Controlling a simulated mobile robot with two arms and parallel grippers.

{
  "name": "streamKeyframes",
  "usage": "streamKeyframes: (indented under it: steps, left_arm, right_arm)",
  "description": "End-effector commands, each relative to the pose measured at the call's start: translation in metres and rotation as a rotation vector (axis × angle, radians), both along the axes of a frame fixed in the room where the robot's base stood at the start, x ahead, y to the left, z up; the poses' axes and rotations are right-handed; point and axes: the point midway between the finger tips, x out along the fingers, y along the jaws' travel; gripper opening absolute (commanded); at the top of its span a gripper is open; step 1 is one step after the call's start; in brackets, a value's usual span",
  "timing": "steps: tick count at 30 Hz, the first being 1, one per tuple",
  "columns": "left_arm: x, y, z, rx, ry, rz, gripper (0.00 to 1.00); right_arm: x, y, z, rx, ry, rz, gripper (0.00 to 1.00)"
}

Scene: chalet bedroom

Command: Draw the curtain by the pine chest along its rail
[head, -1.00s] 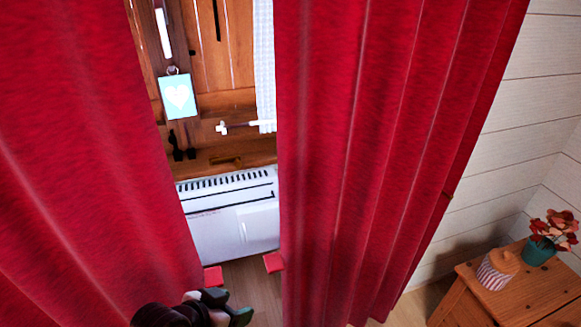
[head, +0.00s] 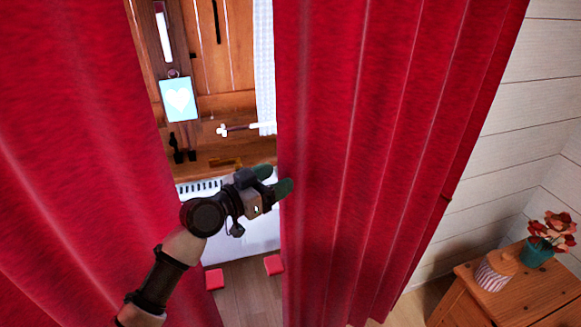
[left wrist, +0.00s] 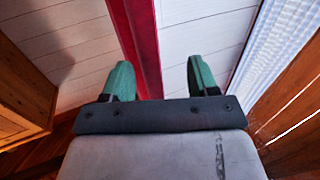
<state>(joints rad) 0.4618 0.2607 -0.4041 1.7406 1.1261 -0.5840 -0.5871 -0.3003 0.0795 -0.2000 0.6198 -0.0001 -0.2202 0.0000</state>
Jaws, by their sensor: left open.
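The red curtain by the pine chest (head: 375,150) hangs in folds right of the window gap. The pine chest (head: 520,293) stands at the lower right. My left gripper (head: 275,180) is open at this curtain's left edge, at about mid-height in the head view. In the left wrist view the curtain's narrow red edge (left wrist: 143,45) shows between the two green fingers (left wrist: 159,66), closer to the left one. I cannot tell whether the fingers touch the cloth. The rail and my right gripper are out of view.
A second red curtain (head: 75,150) hangs at the left. A striped jar (head: 494,274) and a potted plant (head: 538,250) stand on the chest.

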Motion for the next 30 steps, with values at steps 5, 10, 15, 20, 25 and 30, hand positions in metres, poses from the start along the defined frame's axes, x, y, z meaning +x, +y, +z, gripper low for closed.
streamKeyframes:
  steps: [5, 10, 15, 20, 25, 30]
  left_arm:
    - [0.020, -0.022, 0.001, 0.000, 0.001, 0.000, 0.59]
    - [0.029, -0.033, 0.000, 0.001, 0.001, 0.000, 0.59]
    - [0.031, -0.035, -0.001, 0.002, 0.001, 0.000, 0.59]
    - [0.031, -0.034, -0.001, 0.002, 0.001, 0.000, 0.58]
    - [0.031, -0.034, -0.001, 0.002, 0.001, 0.001, 0.32]
    - [0.031, -0.033, -0.001, 0.002, 0.001, 0.002, 0.06]
  right_arm:
    - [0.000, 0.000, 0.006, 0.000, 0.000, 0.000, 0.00]
    - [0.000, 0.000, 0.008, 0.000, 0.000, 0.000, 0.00]
    - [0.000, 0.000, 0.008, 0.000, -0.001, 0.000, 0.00]
    - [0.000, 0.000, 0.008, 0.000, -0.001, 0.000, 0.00]
    - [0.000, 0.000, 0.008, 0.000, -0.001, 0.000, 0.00]
    - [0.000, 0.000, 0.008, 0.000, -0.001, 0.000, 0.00]
